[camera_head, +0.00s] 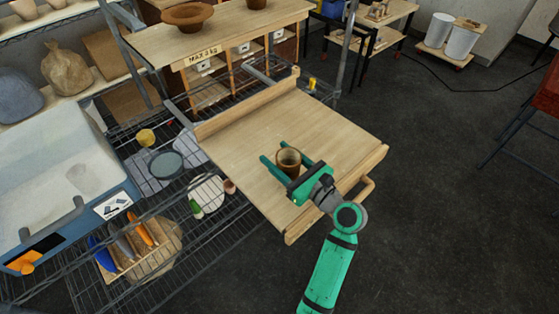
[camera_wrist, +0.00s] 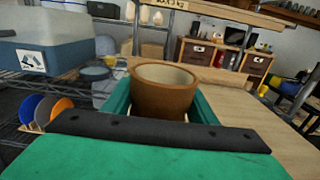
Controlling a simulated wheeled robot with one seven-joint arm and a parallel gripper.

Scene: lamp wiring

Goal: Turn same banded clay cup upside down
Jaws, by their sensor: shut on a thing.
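The banded clay cup (camera_head: 289,161) is brown with a pale inside. It is upright, with its open mouth facing up, at the wooden board (camera_head: 330,138). My green gripper (camera_head: 291,160) is shut on the cup, one finger on each side of it. In the wrist view the cup (camera_wrist: 163,90) stands between the green fingers (camera_wrist: 163,98), its rim and pale interior showing. The gripper's dark palm bar hides the cup's lower part. I cannot tell whether its base touches the board.
The board has a raised back ledge (camera_head: 245,103) and free room around the cup. A wooden shelf with a brown bowl (camera_head: 187,16) stands behind. A blue-grey basin (camera_head: 60,180) is at the left. A wire rack (camera_head: 220,225) holds several tools and small pots.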

